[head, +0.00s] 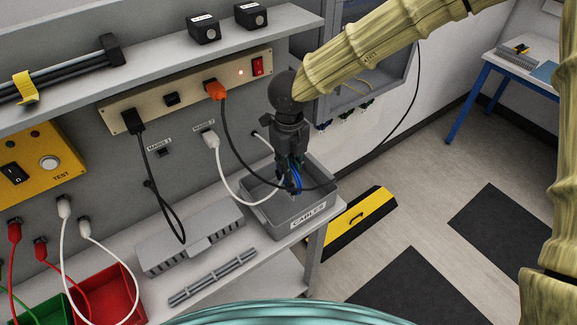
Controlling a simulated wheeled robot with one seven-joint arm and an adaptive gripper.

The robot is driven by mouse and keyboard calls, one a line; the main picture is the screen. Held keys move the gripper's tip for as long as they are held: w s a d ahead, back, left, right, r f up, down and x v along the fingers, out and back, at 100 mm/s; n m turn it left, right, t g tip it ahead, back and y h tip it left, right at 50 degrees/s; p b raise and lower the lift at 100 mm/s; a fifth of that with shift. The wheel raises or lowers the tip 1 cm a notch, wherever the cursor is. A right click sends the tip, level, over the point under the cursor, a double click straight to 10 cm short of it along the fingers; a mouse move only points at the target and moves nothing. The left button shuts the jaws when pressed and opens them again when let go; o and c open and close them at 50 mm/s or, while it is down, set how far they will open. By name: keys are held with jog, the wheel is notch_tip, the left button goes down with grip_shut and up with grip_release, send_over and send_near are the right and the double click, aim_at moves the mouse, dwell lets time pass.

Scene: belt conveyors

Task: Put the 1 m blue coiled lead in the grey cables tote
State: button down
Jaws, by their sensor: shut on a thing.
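The grey cables tote (283,228) stands at the right end of the bench, with a white CABLES label on its front wall. My gripper (293,187) points down over the tote's opening, its fingers at about rim height in the picture. It is shut on the blue coiled lead (297,174), of which only a small blue part shows between and behind the fingers. The rest of the lead is hidden, and its length cannot be read. I cannot tell whether the lead touches the tote.
A white cable (222,172) and a black cable from the orange plug (215,90) hang by the tote and pass close to my gripper. A grey slotted duct (190,240) lies left of it. Red (112,290) and green bins stand front left. A yellow-black ramp (350,222) lies on the floor.

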jog(key=shift+w+a+f+p, duration=0.2)
jog(key=shift+f+p, duration=0.25)
jog(key=shift+f, duration=0.35)
jog(key=shift+f, duration=0.2)
jog(key=c, duration=1.4)
grip_release()
jog(key=shift+c, duration=0.2)
jog(key=shift+r, duration=0.15)
notch_tip(320, 180, up, 12)
jog(key=b, duration=0.3)
